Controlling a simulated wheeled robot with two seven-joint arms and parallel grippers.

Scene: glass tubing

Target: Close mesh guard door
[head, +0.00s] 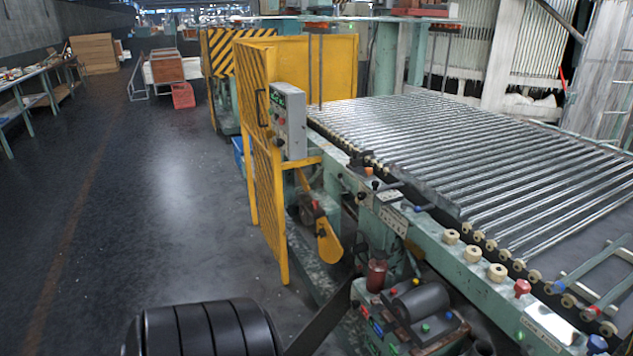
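The mesh guard door (262,165) is a tall, narrow yellow panel with a slanted mesh pattern. It stands upright left of centre, at the aisle side of the green machine, seen at a steep angle. A dark handle (258,106) is on its upper part. A yellow guard panel (335,62) stands behind it, across the end of the roller bed. I cannot tell how far the door is from its frame, as its hinge and latch are not clear. Neither of my grippers is in view.
A grey control box (289,120) stands right beside the door. The green machine with its roller bed (450,150) fills the right. A black ribbed cylinder (205,330) is at the bottom. The dark aisle floor (150,200) is clear. A red crate (183,95) lies farther back.

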